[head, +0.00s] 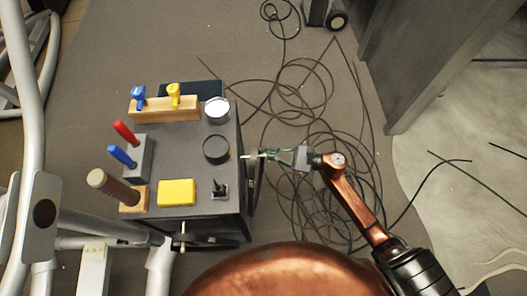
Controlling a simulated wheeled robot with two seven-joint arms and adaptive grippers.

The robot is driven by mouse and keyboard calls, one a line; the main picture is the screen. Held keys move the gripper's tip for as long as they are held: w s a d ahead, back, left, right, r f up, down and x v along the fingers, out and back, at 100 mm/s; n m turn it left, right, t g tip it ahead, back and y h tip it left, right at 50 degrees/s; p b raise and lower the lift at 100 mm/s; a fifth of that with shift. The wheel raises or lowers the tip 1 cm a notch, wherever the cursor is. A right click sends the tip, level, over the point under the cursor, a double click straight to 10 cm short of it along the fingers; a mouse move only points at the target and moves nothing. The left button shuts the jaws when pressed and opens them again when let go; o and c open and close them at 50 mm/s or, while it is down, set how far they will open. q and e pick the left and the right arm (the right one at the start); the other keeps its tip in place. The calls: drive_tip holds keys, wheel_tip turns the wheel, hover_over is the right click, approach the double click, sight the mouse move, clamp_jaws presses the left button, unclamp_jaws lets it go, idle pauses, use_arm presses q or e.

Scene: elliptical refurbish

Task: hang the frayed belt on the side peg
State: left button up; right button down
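A dark belt-like loop (252,180) hangs down along the right side of the black cart. Its top is by a pale side peg (247,156) that sticks out from that side. My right gripper (266,155) points left at this peg, with its fingertips at the top of the loop. The fingers look close together, but I cannot tell whether they hold the loop. Another dark band (210,243) is at the cart's front, by a second pale peg (183,238). I cannot tell which one is frayed. My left gripper is out of view.
The cart top (190,140) holds a yellow block (175,192), a dark round container (216,149), a white-topped can (217,109), and tools in wooden and grey holders. Looped cables (310,90) cover the floor right of the cart. Pale machine frames (30,120) stand at left.

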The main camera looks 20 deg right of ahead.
drive_tip(key=c, duration=2.7)
unclamp_jaws()
drive_tip(key=o, duration=0.6)
drive_tip(key=v, duration=1.2)
drive_tip(key=shift+f, duration=0.1)
